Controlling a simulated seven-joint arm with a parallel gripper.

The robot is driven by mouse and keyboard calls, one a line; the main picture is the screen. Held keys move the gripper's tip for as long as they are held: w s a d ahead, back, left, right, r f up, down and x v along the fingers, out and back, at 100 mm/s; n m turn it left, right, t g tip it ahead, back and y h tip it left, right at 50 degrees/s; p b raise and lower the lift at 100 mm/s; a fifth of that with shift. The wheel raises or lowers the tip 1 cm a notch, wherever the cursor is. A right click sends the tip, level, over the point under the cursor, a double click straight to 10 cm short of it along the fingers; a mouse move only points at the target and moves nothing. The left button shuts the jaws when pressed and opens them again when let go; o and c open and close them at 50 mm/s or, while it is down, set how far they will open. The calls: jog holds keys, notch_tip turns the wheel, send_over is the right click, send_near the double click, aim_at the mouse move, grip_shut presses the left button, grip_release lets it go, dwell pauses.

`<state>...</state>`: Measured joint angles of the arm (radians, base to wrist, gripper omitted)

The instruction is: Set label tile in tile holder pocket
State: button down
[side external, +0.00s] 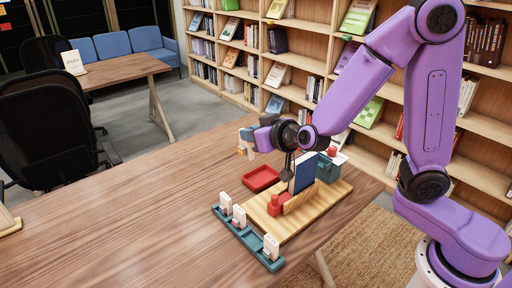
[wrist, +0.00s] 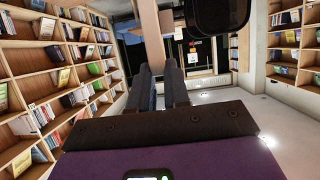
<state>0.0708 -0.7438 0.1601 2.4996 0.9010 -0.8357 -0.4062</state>
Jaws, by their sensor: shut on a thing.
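My gripper (side external: 246,142) is above the table at the back edge of the work area, its fingers pointing left and down in the side view. It is shut on a small pale piece (side external: 241,151), seemingly the label tile, small and partly covered by the fingers. In the wrist view my gripper (wrist: 162,80) shows two dark fingers close together; the tile's face is not clear there. The teal tile holder (side external: 254,244) lies at the table's front. White tiles stand in it: two near its left end (side external: 239,216) and one near its right end (side external: 271,247).
A red tray (side external: 261,179) lies below and right of my gripper. A wooden board (side external: 315,207) carries a blue book (side external: 304,173), a red object (side external: 274,206) and a teal box (side external: 329,172). Bookshelves (side external: 300,48) stand behind.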

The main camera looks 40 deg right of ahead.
jog(key=w+d+r, duration=0.1)
jog(key=w+d, duration=0.2)
jog(key=d, duration=0.5)
jog(key=w+d+r, duration=0.1)
jog(key=w+d, duration=0.3)
jog(key=d, duration=0.4)
jog(key=s+d+f, duration=0.4)
jog(key=s+d, duration=0.6)
jog(key=d, duration=0.4)
notch_tip(320, 180, down, 9)
jog(key=shift+d, duration=0.25)
jog(key=shift+s, duration=0.15)
dwell(0.9)
jog(key=shift+f, duration=1.3)
jog(key=shift+r, duration=0.2)
